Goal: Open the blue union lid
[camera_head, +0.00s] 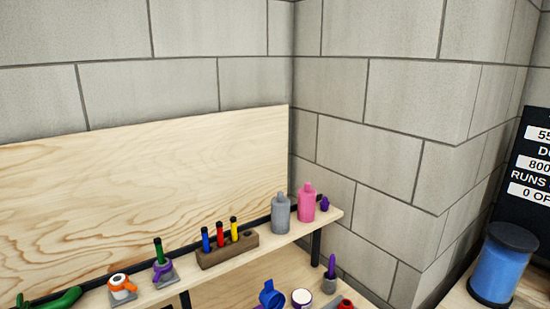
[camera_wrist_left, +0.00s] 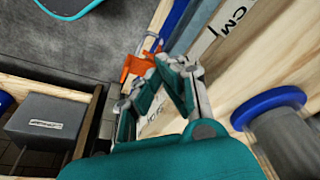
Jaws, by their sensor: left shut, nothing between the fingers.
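My left gripper (camera_wrist_left: 154,104), with teal pads, shows in the left wrist view. It is shut and holds nothing. A blue round rim (camera_wrist_left: 268,106) on a grey cylinder (camera_wrist_left: 290,138) lies to the right of my fingers, apart from them; it may be the blue union lid, but I cannot tell for sure. In the head view a blue piece (camera_head: 270,294) is partly cut off at the bottom edge of the lower shelf. I cannot tell whether that is the lid. No gripper of mine shows in the head view.
A wooden shelf (camera_head: 180,292) carries a marker holder (camera_head: 228,252), a grey bottle (camera_head: 281,214) and a pink bottle (camera_head: 307,203). A blue spool-like cylinder (camera_head: 500,268) stands at the right. In the wrist view, an orange piece (camera_wrist_left: 137,66) and a white ruler (camera_wrist_left: 215,30) lie near my fingers.

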